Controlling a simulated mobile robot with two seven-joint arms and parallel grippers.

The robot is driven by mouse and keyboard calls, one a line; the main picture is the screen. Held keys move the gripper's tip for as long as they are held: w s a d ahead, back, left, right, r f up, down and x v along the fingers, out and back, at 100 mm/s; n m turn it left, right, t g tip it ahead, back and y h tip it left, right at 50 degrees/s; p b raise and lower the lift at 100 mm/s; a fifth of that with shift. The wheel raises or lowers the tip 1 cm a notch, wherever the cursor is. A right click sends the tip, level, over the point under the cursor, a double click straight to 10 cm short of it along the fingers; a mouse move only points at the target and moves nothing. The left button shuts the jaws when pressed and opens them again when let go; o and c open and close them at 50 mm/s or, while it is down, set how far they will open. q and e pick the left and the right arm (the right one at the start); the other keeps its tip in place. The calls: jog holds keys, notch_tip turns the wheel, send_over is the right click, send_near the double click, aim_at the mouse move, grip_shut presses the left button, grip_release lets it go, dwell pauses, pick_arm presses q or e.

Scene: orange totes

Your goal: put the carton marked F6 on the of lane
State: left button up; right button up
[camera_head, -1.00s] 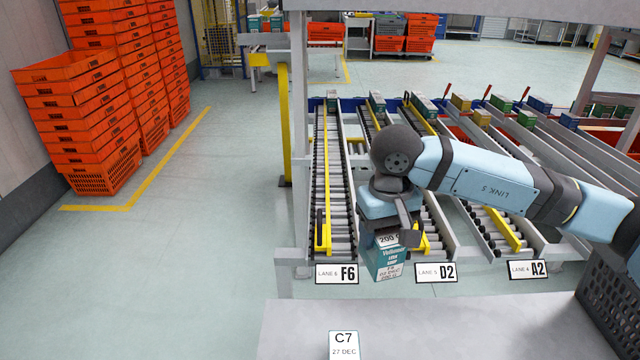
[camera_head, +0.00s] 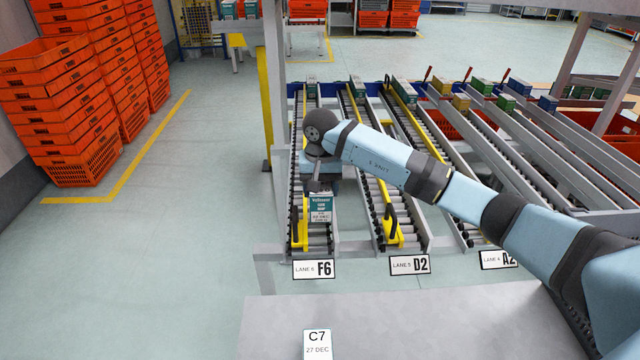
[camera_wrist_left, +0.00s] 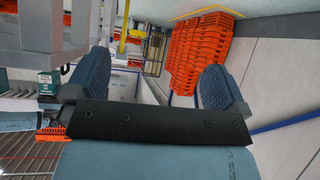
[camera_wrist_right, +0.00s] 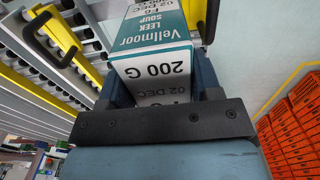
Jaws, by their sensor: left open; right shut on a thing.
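The teal-and-white soup carton (camera_head: 320,208) is in my right gripper (camera_head: 322,188), held over the front part of the roller lane with the F6 sign (camera_head: 314,269). In the right wrist view the carton (camera_wrist_right: 155,55) reads "Vellmoor leek soup 200 G", with an F6 mark and 02 DEC; the fingers are shut on it. Whether its lower end touches the rollers I cannot tell. My left gripper (camera_wrist_left: 150,95) is open and empty in the left wrist view, and is not in the head view.
The D2 lane (camera_head: 395,215) lies just right, with a yellow bar and black handle. Other cartons sit at the lanes' far ends. Orange totes (camera_head: 60,110) are stacked left; the floor between is clear.

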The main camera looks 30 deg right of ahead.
notch_tip(320, 180, down, 6)
jog(key=b, duration=0.2)
jog(key=shift+r+b, duration=0.15)
jog(key=shift+b, duration=0.25)
jog(key=shift+f+b, duration=0.45)
jog(key=shift+f, duration=0.35)
pick_arm(q)
jog(key=shift+w+d+f+n, duration=0.15)
jog(key=shift+d+f, duration=0.1)
jog(key=shift+f, duration=0.4)
jog(key=shift+w+d+f+n, duration=0.1)
jog(key=shift+d+f+n, duration=0.1)
jog(key=shift+f, duration=0.4)
jog(key=shift+a+f, duration=0.2)
jog(key=shift+f, duration=0.05)
